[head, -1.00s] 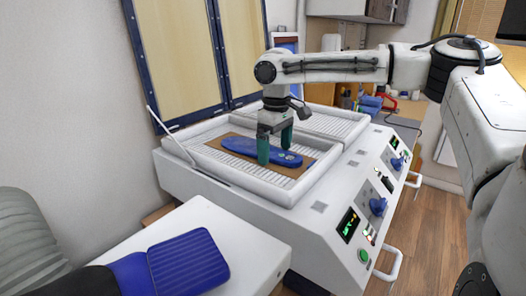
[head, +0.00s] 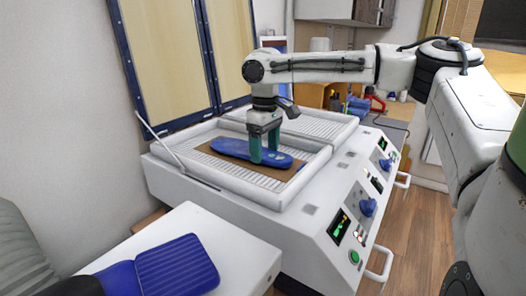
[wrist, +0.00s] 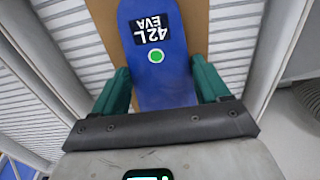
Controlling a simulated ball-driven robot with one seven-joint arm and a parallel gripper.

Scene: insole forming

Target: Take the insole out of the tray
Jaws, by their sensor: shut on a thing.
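The blue insole (head: 232,147) lies flat over a brown sheet (head: 283,174) in the front white tray (head: 222,183). I cannot tell if any gap separates insole and sheet. In the wrist view the insole (wrist: 160,85) shows a black "42L EVA" label and a green dot. My gripper (head: 264,160) points down over the insole's right part. Its green fingers are shut on the insole's two long sides, also seen in the wrist view (wrist: 161,75). The insole's near end is hidden below the gripper in that view.
A second ribbed tray (head: 315,127) lies behind the front one. The machine's sloped panel (head: 358,210) has blue knobs and handles. A white bench (head: 225,240) with a blue ribbed pad (head: 178,266) stands at front left. Blue-framed panels (head: 165,55) stand behind.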

